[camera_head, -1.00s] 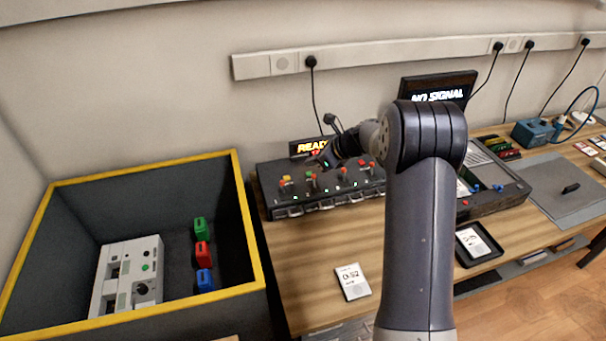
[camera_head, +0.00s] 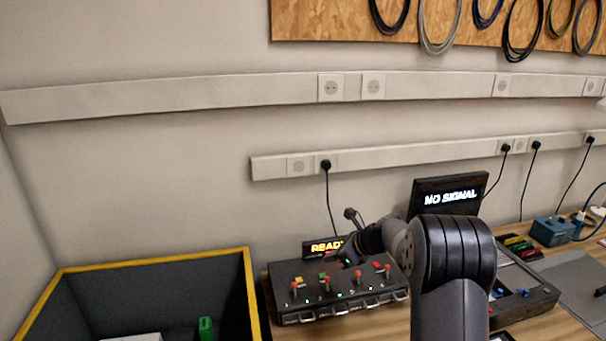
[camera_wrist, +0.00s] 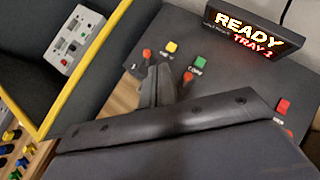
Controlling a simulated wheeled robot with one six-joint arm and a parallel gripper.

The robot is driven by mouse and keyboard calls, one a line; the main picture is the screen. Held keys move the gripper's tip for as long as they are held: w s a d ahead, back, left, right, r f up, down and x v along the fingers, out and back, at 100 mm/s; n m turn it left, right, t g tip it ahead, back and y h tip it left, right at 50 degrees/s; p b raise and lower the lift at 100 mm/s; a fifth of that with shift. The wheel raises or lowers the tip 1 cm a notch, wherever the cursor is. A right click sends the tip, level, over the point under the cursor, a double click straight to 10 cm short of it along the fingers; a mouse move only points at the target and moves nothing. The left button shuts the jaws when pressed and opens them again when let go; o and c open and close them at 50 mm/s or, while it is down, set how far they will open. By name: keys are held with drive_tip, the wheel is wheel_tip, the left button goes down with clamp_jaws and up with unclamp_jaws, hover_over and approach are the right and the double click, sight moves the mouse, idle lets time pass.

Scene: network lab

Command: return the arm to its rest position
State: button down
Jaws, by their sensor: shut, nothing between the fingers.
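My arm rises from the bottom of the head view and bends left at a dark joint. My gripper (camera_head: 350,254) is small and partly hidden there, over the back part of the black control box (camera_head: 335,309). In the wrist view my gripper (camera_wrist: 160,82) shows its fingers together, with nothing between them. I cannot tell from these views how far the fingers are above the box.
A lit READY sign (camera_wrist: 255,30) stands behind the box. A yellow-rimmed dark bin (camera_head: 150,262) is at left, holding a grey panel (camera_wrist: 75,40) and a green block (camera_head: 206,328). A NO SIGNAL monitor (camera_head: 447,197) and a blue device (camera_head: 552,231) stand at right.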

drive_tip(key=a+f, duration=0.1)
drive_tip(key=f, duration=0.1)
drive_tip(key=a+f, duration=0.2)
drive_tip(key=f, duration=0.1)
drive_tip(key=a+f+p, duration=0.1)
drive_tip(key=a+f, duration=0.1)
drive_tip(key=f, duration=0.1)
drive_tip(key=shift+a+f, duration=0.15)
drive_tip(key=shift+a, duration=0.05)
drive_tip(key=shift+f+b, duration=0.4)
drive_tip(key=shift+b, duration=0.3)
drive_tip(key=shift+s+f+b, duration=0.2)
drive_tip(key=shift+s+b, duration=0.05)
drive_tip(key=shift+b, duration=0.65)
drive_tip(key=shift+s+d+f+n+t+y+b, duration=0.3)
drive_tip(key=shift+s+f+b, duration=0.4)
drive_tip(key=shift+b, duration=1.05)
drive_tip(key=shift+s+d+f+n+t+y+b, duration=0.1)
drive_tip(key=shift+s+d+f+t+b, duration=0.3)
drive_tip(key=shift+b, duration=1.3)
drive_tip(key=shift+s+d+f+n+t+y+b, duration=0.15)
drive_tip(key=shift+s+f+t+b, duration=0.25)
drive_tip(key=shift+s+f+b, duration=0.95)
drive_tip(key=shift+w+r+b, duration=0.4)
drive_tip(key=shift+w, duration=0.05)
